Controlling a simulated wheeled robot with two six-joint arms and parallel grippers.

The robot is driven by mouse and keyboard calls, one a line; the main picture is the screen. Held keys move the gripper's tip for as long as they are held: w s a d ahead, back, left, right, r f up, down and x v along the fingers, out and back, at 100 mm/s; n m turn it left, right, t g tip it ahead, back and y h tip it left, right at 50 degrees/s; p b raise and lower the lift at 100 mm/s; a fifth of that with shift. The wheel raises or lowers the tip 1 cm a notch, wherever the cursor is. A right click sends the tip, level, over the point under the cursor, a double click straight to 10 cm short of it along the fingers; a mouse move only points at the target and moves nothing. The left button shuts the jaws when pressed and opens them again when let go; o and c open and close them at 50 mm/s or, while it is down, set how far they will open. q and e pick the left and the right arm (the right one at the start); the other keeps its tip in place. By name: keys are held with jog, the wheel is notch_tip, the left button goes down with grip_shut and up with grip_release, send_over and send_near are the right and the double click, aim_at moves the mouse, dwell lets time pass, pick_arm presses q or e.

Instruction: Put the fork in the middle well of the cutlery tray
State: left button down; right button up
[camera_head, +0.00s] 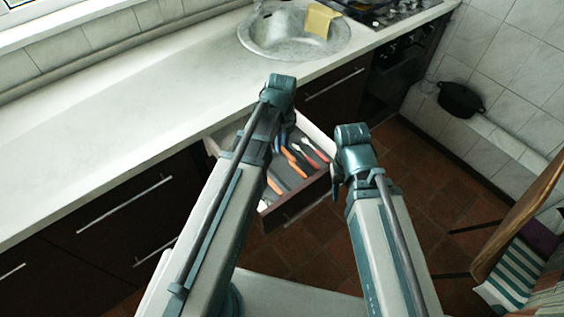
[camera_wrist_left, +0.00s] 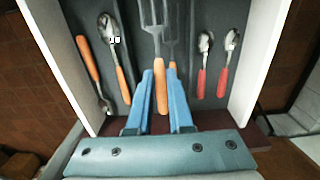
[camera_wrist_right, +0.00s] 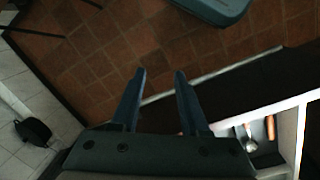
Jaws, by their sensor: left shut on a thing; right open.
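The fork (camera_wrist_left: 151,18) has metal tines and an orange handle. In the left wrist view my left gripper (camera_wrist_left: 161,74) is shut on its handle, over the middle well of the cutlery tray (camera_wrist_left: 213,15). A second fork (camera_wrist_left: 172,14) with an orange handle shows just right of it, partly hidden by a finger. I cannot tell whether the held fork touches the well floor. My right gripper (camera_wrist_right: 160,72) is open and empty, beside the drawer and above the floor.
The left well holds orange-handled spoons (camera_wrist_left: 108,32), the right well red-handled spoons (camera_wrist_left: 231,40). The worktop (camera_head: 130,120) is clear; a sink (camera_head: 285,35) with a yellow cloth (camera_head: 320,18) lies behind. A black pot (camera_head: 461,98) and a wooden chair (camera_head: 515,225) stand at the right.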

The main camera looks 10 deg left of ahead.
aim_at(282, 163)
pick_arm(q)
jog(key=shift+f+b, duration=3.1)
jog(key=shift+f, duration=0.6)
jog(key=shift+r, duration=0.15)
jog(key=c, duration=0.8)
grip_release()
